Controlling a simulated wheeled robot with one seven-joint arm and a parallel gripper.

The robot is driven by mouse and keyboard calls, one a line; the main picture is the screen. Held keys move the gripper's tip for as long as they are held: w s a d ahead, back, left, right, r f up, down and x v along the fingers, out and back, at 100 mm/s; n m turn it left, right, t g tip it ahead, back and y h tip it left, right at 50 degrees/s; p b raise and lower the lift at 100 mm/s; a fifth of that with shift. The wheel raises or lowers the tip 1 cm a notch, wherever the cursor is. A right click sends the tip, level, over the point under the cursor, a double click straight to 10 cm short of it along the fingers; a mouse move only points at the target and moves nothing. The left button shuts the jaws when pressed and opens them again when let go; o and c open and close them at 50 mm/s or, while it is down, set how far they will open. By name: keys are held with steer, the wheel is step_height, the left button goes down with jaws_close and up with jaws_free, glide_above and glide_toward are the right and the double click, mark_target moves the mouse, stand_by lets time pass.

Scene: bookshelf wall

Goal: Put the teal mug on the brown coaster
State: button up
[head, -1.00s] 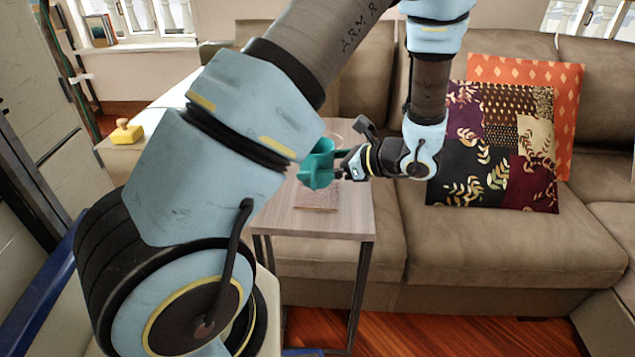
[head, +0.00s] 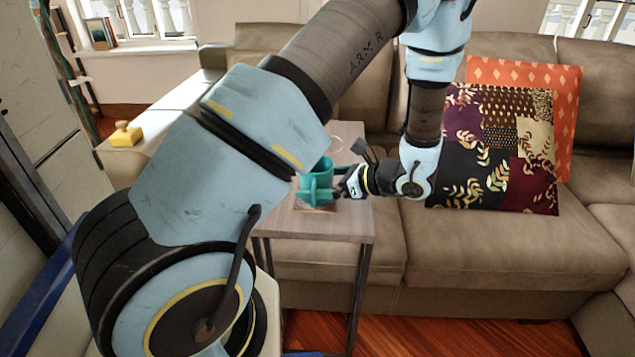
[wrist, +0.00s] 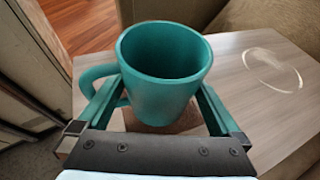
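The teal mug (head: 318,172) is upright over the small side table, and it also fills the middle of the wrist view (wrist: 165,85), with its handle to the left. My gripper (head: 338,190) reaches it from the right in the head view. In the wrist view its two fingers (wrist: 160,92) press on opposite sides of the mug. The brown coaster (wrist: 187,121) shows in part under the mug; the rest is hidden. A strip of it shows below the mug in the head view (head: 318,208). I cannot tell whether the mug's base touches it.
The wooden side table (head: 345,226) has clear room around the coaster, with a pale ring mark (wrist: 272,70) on its top. A brown sofa (head: 480,250) with a patterned cushion (head: 490,150) stands behind and right. A yellow stamp-like object (head: 126,135) sits at left.

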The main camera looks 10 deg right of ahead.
steer(key=shift+r, duration=0.2)
steer(key=v, duration=1.2)
